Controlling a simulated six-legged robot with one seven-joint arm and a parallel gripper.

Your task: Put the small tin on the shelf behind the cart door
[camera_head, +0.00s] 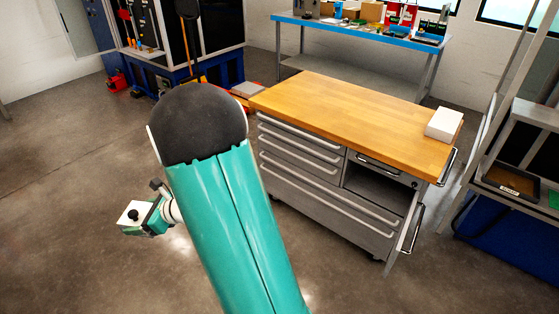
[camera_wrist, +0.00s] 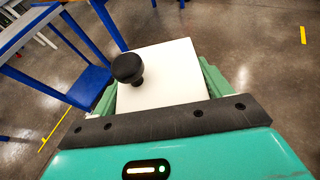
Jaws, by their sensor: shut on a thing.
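My gripper (camera_head: 148,217) is shut on a white, square-topped thing with a black round knob, which I take to be the small tin (camera_head: 132,213). In the wrist view the tin (camera_wrist: 165,70) sits between the green fingers of my gripper (camera_wrist: 160,85), its knob toward the left. It is held in the air over the floor, well left of the cart (camera_head: 320,170). The cart door (camera_head: 408,226) stands swung open at the cart's right end, seen nearly edge-on. The shelf opening (camera_head: 374,192) shows dark, and its inside looks empty from here.
A white box (camera_head: 444,124) stands on the cart's wooden top (camera_head: 340,105). A blue bench (camera_head: 360,28) with clutter is behind. A grey rack (camera_head: 510,185) stands close on the right, narrowing the room beside the door. The floor (camera_head: 70,200) left of the cart is clear.

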